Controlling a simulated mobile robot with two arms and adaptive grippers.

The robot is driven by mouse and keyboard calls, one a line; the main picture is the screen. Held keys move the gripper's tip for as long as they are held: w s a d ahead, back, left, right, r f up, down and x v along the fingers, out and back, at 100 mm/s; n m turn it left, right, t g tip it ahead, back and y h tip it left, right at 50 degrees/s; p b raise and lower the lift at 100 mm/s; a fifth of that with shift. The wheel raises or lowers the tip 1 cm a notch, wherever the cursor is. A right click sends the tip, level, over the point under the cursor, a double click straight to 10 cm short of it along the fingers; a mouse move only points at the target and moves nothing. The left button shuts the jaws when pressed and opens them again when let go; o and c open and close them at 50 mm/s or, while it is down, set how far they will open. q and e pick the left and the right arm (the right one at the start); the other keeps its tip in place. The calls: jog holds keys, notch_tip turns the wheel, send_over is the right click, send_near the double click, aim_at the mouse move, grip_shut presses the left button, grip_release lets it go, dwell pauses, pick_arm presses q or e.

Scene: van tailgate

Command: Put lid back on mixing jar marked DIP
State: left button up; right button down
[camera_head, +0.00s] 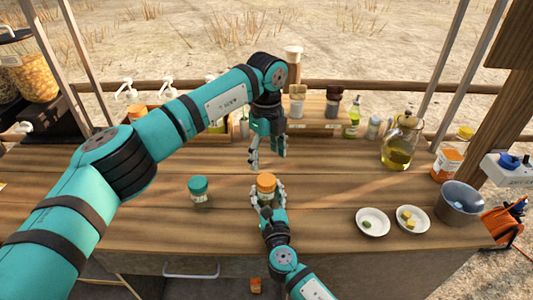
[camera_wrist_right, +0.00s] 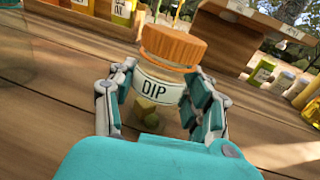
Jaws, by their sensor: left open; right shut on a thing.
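The mixing jar (camera_wrist_right: 160,86) is clear glass with a white label reading DIP and a few green and yellowish pieces inside. An orange lid (camera_wrist_right: 173,45) sits on top of its mouth; I cannot tell how tightly. The lid also shows in the head view (camera_head: 266,181). My right gripper (camera_head: 268,197) is shut around the jar's body, with a finger on each side in the right wrist view (camera_wrist_right: 163,100). The jar stands upright on the counter. My left gripper (camera_head: 267,162) is open and empty, pointing down just above and behind the lid.
A teal-lidded jar (camera_head: 198,189) stands to the left on the wooden counter (camera_head: 320,170). Two white dishes (camera_head: 372,232), a grey bucket (camera_head: 459,203) and an oil jug (camera_head: 398,150) are at the right. A rack (camera_head: 315,128) of bottles lines the back.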

aim_at(266, 179)
pick_arm(q)
jog(key=shift+f, duration=0.1)
jog(key=shift+f, duration=3.95)
jog(key=shift+c, duration=0.3)
jog(key=c, duration=1.2)
jog(key=m, duration=2.1)
jog(key=shift+m, duration=0.4)
jog(key=m, duration=0.5)
jog(key=shift+m, duration=0.4)
jog(key=o, duration=1.3)
